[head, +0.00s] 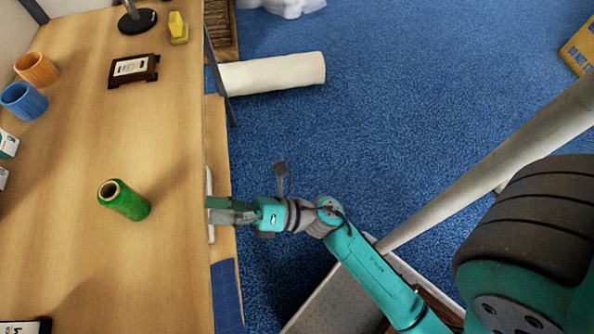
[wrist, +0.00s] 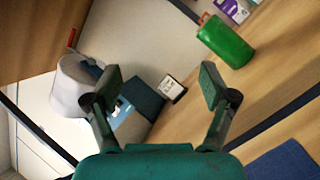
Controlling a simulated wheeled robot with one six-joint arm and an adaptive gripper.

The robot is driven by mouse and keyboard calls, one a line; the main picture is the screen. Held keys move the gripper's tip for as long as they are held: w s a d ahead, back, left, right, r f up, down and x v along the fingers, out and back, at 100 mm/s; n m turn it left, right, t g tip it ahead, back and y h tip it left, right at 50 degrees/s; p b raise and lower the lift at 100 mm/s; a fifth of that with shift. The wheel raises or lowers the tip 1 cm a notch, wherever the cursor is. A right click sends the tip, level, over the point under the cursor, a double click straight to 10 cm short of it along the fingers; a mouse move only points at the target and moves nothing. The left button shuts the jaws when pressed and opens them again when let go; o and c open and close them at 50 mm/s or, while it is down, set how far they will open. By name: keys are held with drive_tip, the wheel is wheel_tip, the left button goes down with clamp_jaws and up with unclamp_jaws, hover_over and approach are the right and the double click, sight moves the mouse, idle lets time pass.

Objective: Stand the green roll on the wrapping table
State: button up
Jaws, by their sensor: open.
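The green roll (head: 124,200) stands upright on the wooden wrapping table (head: 150,130), left of my gripper in the head view. Its open top with a pale core faces the head camera. In the wrist view the green roll (wrist: 227,41) is at the upper right, beyond the right finger and apart from it. My gripper (head: 212,210) is at the table's right edge, apart from the roll. In the wrist view its two fingers (wrist: 158,88) are spread wide with nothing between them.
An orange cup (head: 36,69) and a blue cup (head: 23,101) stand at the table's left. A framed card (head: 133,70) and a yellow object (head: 178,28) are farther back. A cream roll (head: 272,74) lies on the blue carpet. The table around the green roll is clear.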

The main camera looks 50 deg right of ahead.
drive_tip(key=s+d+f+m+h, duration=0.2)
drive_tip(key=s+d+m+h, duration=0.2)
drive_tip(key=s+m, duration=0.3)
drive_tip(key=s+d+f+m+g+h, duration=0.1)
drive_tip(key=s+d+f+m+h, duration=0.2)
drive_tip(key=m, duration=1.2)
drive_tip(key=s+d+f+m+h, duration=0.3)
drive_tip(key=s+d+m+h, duration=0.2)
drive_tip(key=s+m+h, duration=0.4)
drive_tip(key=s+m, duration=0.3)
